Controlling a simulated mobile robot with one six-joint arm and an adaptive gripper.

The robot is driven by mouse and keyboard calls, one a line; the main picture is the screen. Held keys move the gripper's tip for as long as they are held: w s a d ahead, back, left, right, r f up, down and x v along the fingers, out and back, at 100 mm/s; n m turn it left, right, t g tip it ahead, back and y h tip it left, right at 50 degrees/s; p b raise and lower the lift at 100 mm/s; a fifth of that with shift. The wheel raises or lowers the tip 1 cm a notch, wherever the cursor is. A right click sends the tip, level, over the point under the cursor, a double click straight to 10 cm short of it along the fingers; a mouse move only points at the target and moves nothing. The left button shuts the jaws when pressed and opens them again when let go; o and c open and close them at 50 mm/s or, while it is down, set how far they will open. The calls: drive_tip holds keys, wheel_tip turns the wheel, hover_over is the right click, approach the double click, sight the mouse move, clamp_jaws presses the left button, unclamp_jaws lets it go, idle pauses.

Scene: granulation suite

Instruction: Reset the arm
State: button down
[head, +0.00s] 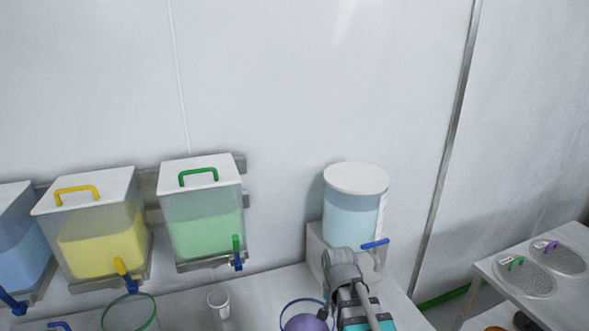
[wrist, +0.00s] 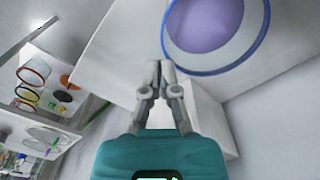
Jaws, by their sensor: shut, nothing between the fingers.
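My gripper (wrist: 158,70) shows in the wrist view with its fingers together and nothing between them. In the head view my arm is at the bottom right of centre, in front of the clear tank of pale blue liquid (head: 352,215); the fingertips cannot be made out there.
Wall bins with yellow (head: 98,243) and green (head: 204,236) contents hang at the left, taps below. A small white cup (head: 219,304) and a green-rimmed vessel (head: 130,314) stand on the bench (head: 258,294).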

drive_tip(key=s+d+f+n+b, duration=0.1)
drive_tip(key=s+d+f+n, duration=0.1)
drive_tip(key=d, duration=0.4)
drive_tip(key=s+n, duration=0.1)
drive_tip(key=n, duration=0.1)
drive_tip(key=shift+s+d+n+b, duration=0.15)
drive_tip(key=shift+s+n+b, duration=0.15)
drive_tip(key=shift+s+n, duration=0.1)
idle(0.4)
